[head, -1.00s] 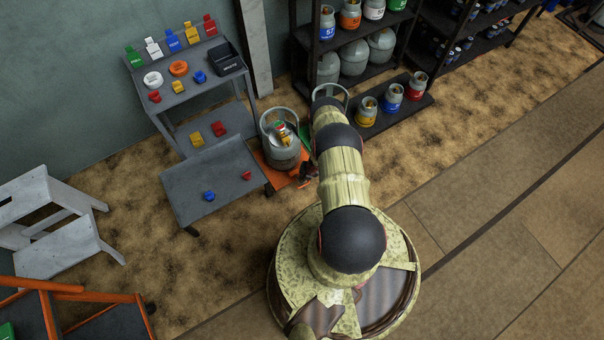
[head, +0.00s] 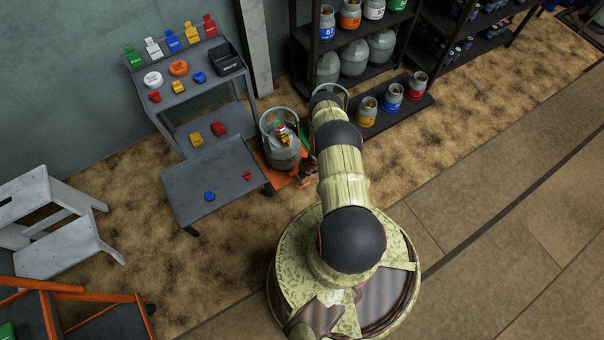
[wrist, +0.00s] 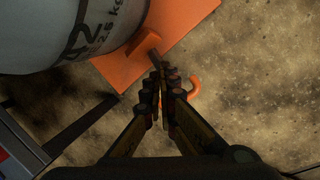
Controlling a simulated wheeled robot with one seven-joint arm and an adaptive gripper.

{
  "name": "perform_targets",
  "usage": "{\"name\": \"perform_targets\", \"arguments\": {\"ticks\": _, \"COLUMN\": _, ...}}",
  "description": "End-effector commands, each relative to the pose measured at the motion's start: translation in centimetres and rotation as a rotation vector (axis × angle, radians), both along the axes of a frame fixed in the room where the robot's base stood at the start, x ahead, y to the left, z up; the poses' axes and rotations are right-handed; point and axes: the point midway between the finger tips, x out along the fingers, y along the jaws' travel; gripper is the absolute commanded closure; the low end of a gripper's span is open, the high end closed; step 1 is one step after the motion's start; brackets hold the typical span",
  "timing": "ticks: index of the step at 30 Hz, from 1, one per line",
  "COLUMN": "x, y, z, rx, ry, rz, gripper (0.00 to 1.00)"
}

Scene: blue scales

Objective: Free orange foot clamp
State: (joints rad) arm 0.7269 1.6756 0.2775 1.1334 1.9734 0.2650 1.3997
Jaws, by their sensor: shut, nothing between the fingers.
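A grey gas cylinder (head: 281,152) stands upright on an orange base plate (wrist: 187,32) on the floor. In the wrist view the cylinder (wrist: 85,30) fills the top left. An orange clamp piece (wrist: 146,41) sits against the cylinder's foot, with a dark rod running from it towards my fingertips. A curved orange hook or handle (wrist: 195,90) shows just right of the fingers, partly hidden by them. My gripper (wrist: 166,92) is shut with its fingertips together, close to the rod and the hook; I cannot tell whether it touches them. In the head view my arm hides part of this area.
A grey bench (head: 215,185) with blue and red pieces stands left of the cylinder. Its table-leg side shows dark in the wrist view's lower left. A black shelf (head: 395,108) with small cylinders stands to the right. The floor (wrist: 265,95) right of the plate is clear.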

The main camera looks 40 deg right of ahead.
Motion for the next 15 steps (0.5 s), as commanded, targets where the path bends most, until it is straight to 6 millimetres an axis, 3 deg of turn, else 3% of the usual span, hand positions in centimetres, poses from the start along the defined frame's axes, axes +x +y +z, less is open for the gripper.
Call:
{"name": "perform_targets", "arguments": {"ticks": 7, "x": 0.3, "y": -0.1, "z": 0.4, "rx": -0.001, "ry": -0.001, "rz": 0.0, "gripper": 1.0}}
{"name": "perform_targets", "arguments": {"ticks": 15, "x": 1.4, "y": -0.5, "z": 2.4, "rx": -0.001, "ry": -0.001, "rz": 0.0, "gripper": 1.0}}
